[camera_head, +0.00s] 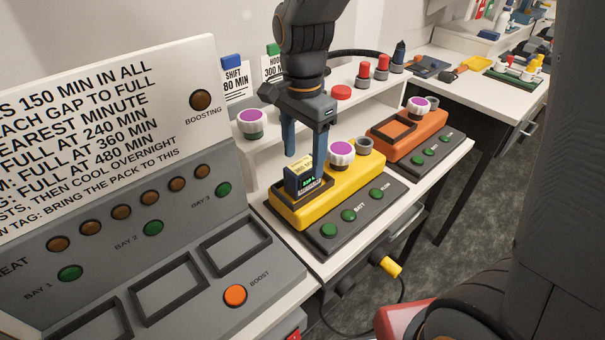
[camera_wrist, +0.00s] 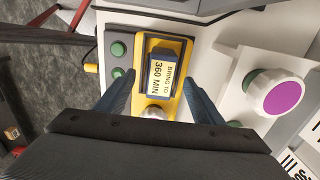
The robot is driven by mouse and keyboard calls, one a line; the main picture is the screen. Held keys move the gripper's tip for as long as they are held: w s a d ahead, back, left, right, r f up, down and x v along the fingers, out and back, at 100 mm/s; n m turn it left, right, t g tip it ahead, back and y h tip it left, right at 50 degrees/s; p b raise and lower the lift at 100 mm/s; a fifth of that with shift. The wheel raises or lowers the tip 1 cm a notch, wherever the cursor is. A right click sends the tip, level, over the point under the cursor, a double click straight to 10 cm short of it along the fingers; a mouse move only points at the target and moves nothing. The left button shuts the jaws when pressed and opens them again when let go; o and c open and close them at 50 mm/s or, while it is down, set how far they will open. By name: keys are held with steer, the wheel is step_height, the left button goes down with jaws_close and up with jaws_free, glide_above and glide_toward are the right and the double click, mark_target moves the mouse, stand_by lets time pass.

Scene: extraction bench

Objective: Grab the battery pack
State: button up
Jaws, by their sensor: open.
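The battery pack (camera_head: 304,182) is a dark block with a small lit display and a pale yellow tag on top. It stands in the dark-rimmed bay of a yellow unit (camera_head: 345,187). In the wrist view the pack (camera_wrist: 163,74) shows from above, its tag reading "BRING TO 360 MIN". My gripper (camera_head: 304,150) points down just above the pack, open, with blue fingers. In the wrist view the gripper (camera_wrist: 161,84) has one finger to each side of the pack, with gaps between. I cannot tell whether the fingertips reach below its top.
A white and purple knob (camera_head: 341,152) stands on the yellow unit, close behind the pack. An orange unit (camera_head: 408,134) is to the right. A grey charging panel (camera_head: 180,245) with empty bays fills the left. A shelf with red buttons (camera_head: 342,92) runs behind.

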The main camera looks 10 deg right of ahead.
mark_target(304, 165)
steer(key=shift+d+f+p, duration=0.1)
steer(key=shift+f+p, duration=0.5)
steer(key=shift+f, duration=1.5)
jaws_close()
